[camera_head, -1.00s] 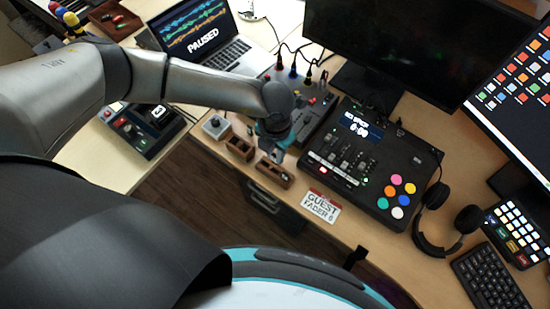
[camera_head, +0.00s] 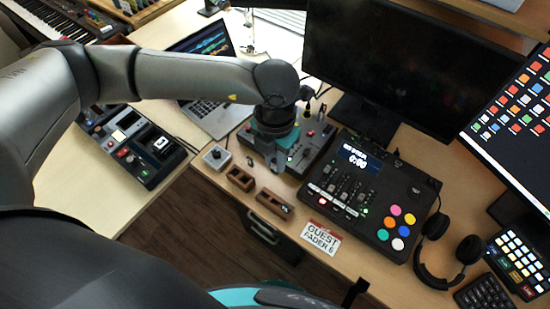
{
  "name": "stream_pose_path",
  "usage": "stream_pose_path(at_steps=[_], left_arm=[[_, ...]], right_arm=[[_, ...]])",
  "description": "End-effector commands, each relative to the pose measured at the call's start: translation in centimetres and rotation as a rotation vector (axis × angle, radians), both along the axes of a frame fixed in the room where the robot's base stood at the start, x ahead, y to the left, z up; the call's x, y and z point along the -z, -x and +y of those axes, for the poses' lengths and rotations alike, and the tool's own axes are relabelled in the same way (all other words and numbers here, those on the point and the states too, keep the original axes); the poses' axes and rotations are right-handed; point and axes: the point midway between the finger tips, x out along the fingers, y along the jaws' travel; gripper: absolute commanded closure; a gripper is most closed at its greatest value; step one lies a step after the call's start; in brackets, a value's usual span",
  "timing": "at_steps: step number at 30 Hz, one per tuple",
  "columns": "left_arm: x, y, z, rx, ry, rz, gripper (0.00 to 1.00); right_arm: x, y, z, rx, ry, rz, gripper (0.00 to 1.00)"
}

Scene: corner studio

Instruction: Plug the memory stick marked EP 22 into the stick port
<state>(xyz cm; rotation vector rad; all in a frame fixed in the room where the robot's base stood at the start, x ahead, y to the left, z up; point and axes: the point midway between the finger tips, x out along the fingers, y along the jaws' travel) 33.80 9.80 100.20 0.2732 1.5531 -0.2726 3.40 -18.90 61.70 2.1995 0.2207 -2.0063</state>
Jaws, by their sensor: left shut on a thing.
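My left gripper (camera_head: 273,160) points down over the front of the grey mixer box (camera_head: 314,149), beyond the wooden holders. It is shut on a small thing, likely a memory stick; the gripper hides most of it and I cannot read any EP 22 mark. One wooden holder (camera_head: 240,179) stands left of a longer wooden holder (camera_head: 270,202), which has a small dark item at its right end. I cannot make out the stick port. My right gripper is not in view.
A small grey box with a knob (camera_head: 216,156) stands left of the holders. The black fader console (camera_head: 368,195) is to the right, with a GUEST FADER 6 card (camera_head: 321,238) in front. A laptop (camera_head: 205,72), a monitor (camera_head: 380,65) and headphones (camera_head: 447,247) stand around.

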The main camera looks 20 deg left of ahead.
Motion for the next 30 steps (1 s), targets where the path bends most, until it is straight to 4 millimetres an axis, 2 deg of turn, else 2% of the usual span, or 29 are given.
stream_pose_path(at_steps=[6, 11, 30], left_arm=[[0.0, -0.1, 0.1, 0.036, 0.001, 0.0, 1.0], [-0.2, -0.2, 0.4, 0.212, 0.002, 0.001, 1.0], [-2.8, -0.7, 2.7, 1.385, 0.009, 0.0, 1.0]], right_arm=[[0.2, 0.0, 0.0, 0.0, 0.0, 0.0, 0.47], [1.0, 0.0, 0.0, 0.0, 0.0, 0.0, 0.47], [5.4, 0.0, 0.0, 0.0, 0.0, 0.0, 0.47]])
